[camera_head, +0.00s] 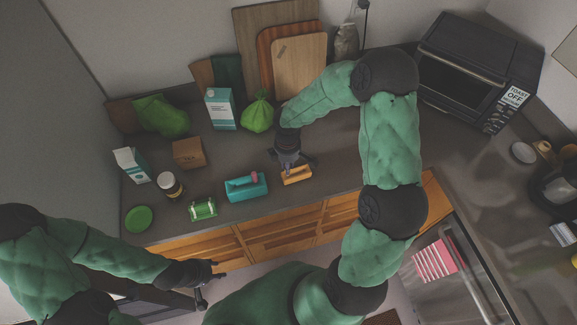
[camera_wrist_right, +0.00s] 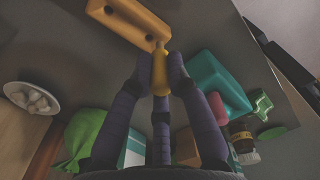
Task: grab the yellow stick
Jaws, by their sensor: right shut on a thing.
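A yellow holder (camera_head: 297,177) with holes lies near the front of the counter. It also shows at the top of the right wrist view (camera_wrist_right: 125,18). The yellow stick (camera_wrist_right: 161,72) is between the fingers of my right gripper (camera_wrist_right: 161,80), at the holder's edge. I cannot tell whether the stick is clear of the holder. In the head view my right gripper (camera_head: 294,164) is shut over the holder and hides the stick. My left gripper (camera_head: 211,283) is open and empty, low in front of the counter.
Left of the yellow holder stand a teal holder (camera_head: 243,190) with a pink stick and a green holder (camera_head: 202,209). Behind are a green bag (camera_head: 258,112), a carton (camera_head: 220,109) and cutting boards (camera_head: 299,66). A toaster oven (camera_head: 476,70) stands at the right.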

